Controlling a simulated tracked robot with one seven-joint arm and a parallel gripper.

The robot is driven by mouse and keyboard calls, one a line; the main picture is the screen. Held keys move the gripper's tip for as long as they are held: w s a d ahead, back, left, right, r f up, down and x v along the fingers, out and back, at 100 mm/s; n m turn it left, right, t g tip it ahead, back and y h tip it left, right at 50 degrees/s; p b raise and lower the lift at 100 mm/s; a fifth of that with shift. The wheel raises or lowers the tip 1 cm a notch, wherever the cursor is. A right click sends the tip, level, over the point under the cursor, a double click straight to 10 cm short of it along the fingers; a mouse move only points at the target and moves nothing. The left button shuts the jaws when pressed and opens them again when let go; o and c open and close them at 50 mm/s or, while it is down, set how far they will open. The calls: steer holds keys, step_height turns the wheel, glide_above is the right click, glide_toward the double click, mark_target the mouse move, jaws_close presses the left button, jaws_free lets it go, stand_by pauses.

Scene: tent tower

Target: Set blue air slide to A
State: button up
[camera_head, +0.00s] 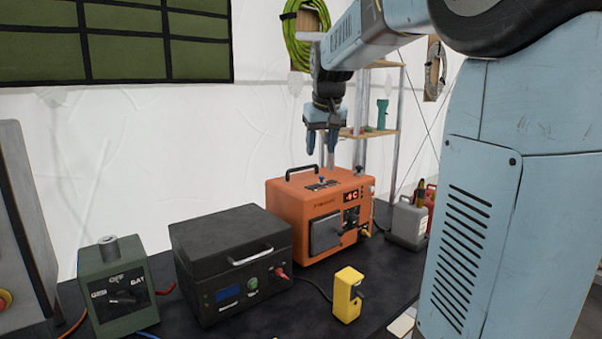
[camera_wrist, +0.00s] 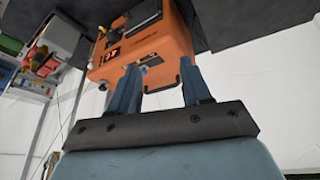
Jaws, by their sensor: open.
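The orange box (camera_head: 290,216) stands on the dark table in the head view, with a black handle and a dark strip on its top. A small blue knob (camera_head: 322,180) sits at that strip; it looks like the blue air slide. Its position and any letter A are too small to read. My gripper (camera_head: 322,148) is above the box, pointing down, with its blue fingers apart and empty.
A black case (camera_head: 225,262) with a handle and a green box (camera_head: 118,292) with a dial stand to the left. A yellow device (camera_head: 347,294) is in front. A grey can (camera_head: 409,221) and a shelf (camera_head: 368,133) are at right. Space above the black case is clear.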

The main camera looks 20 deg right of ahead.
glide_above(323, 178)
steer(key=s, duration=0.6)
steer(key=shift+y, duration=0.3)
steer(key=x, duration=1.4)
steer(key=shift+w+a+f, duration=0.15)
steer(key=shift+f, duration=0.15)
jaws_close()
